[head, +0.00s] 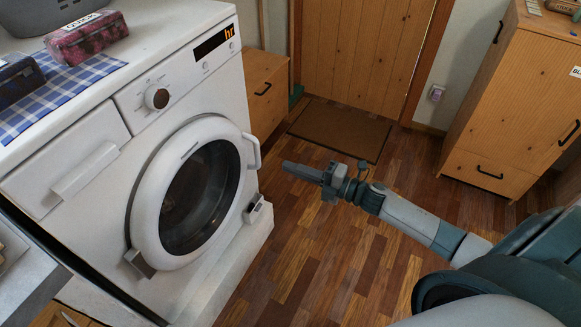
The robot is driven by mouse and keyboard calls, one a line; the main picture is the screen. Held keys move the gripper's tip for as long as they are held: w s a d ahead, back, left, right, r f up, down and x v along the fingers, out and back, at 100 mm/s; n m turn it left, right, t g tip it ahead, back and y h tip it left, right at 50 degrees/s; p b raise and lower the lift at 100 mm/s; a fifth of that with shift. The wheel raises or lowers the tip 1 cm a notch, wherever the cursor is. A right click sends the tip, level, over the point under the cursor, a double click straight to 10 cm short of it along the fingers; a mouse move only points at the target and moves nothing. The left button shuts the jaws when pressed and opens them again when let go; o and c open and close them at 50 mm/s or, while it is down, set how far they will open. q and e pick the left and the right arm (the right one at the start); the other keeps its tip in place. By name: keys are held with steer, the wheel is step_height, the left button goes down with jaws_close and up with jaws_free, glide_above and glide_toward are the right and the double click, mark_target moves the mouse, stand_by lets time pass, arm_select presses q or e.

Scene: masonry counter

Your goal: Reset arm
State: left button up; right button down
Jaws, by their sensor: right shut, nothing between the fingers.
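My right arm comes in from the lower right, and its gripper (301,171) hangs over the wooden floor, just right of the washing machine. The gripper is shut with nothing in it and points left toward the machine's door handle. It appears apart from the machine. My left gripper is not in view.
A white washing machine (115,132) with a closed round door (200,190) stands at the left. On top are a checked blue cloth (75,85), a red packet (88,38) and a dark packet (18,80). Wooden cabinets (515,100) stand right; a brown mat (340,130) lies by the door.

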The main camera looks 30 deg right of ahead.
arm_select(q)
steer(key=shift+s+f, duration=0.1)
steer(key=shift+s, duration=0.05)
arm_select(e)
steer(key=shift+f, duration=0.1)
steer(key=s+f+m+g+h+p, duration=0.15)
steer(key=s+f+m+h, duration=0.3)
steer(key=f+m, duration=0.5)
steer(key=s+f+m+g+h+p, duration=0.1)
steer(key=s+f+m+h+p, duration=0.35)
steer(key=f, duration=0.75)
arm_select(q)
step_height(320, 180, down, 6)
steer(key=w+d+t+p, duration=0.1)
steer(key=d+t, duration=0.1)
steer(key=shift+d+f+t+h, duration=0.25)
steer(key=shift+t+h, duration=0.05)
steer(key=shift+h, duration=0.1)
arm_select(e)
steer(key=s+a+f+m+g, duration=0.3)
steer(key=s+f, duration=0.4)
steer(key=s, duration=0.4)
steer(key=s+a+f+m+g, duration=0.3)
steer(key=s+a+f+m, duration=0.3)
steer(key=s, duration=0.5)
steer(key=shift+s+a+f+h, duration=0.15)
steer(key=shift+a+f+h, duration=0.2)
steer(key=shift+f, duration=0.3)
steer(key=shift+g, duration=0.25)
